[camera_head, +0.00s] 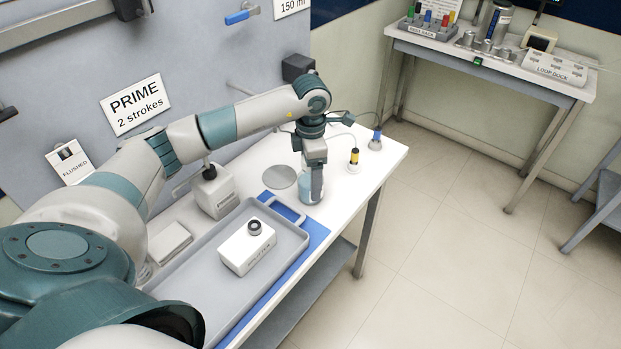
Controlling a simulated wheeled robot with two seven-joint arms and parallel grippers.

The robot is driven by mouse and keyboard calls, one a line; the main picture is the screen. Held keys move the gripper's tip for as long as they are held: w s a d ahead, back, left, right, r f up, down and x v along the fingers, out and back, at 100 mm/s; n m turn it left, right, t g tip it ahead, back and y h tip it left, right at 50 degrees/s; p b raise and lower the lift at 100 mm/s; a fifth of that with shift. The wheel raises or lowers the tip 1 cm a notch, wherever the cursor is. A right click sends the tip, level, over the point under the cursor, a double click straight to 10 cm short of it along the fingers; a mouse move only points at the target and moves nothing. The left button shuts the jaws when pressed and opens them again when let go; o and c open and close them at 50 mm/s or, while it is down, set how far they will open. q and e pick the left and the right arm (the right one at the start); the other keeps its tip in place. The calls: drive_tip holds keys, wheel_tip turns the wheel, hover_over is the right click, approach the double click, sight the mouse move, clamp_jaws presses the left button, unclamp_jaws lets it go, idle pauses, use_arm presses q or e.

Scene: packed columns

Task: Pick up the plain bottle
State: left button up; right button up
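A small pale blue-grey bottle (305,190) stands at the right part of the white table. It is largely covered by my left gripper (316,188), which points down over it. A finger crosses the front of the bottle, and the far finger is hidden. I cannot tell whether the fingers press on the bottle or stand apart from it, nor whether the bottle bears a label. My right gripper is out of view.
A grey tray (185,284) on a blue mat holds a white splitter box (247,248). A white dispenser (216,192) stands behind it. A yellow-black plug (353,160) and a blue-topped one (375,140) stand right of the bottle. A loop dock table (430,45) is far right.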

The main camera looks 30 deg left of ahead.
use_arm(q)
drive_tip(key=shift+f+p, duration=0.45)
drive_tip(key=shift+f, duration=0.95)
drive_tip(key=c, duration=1.5)
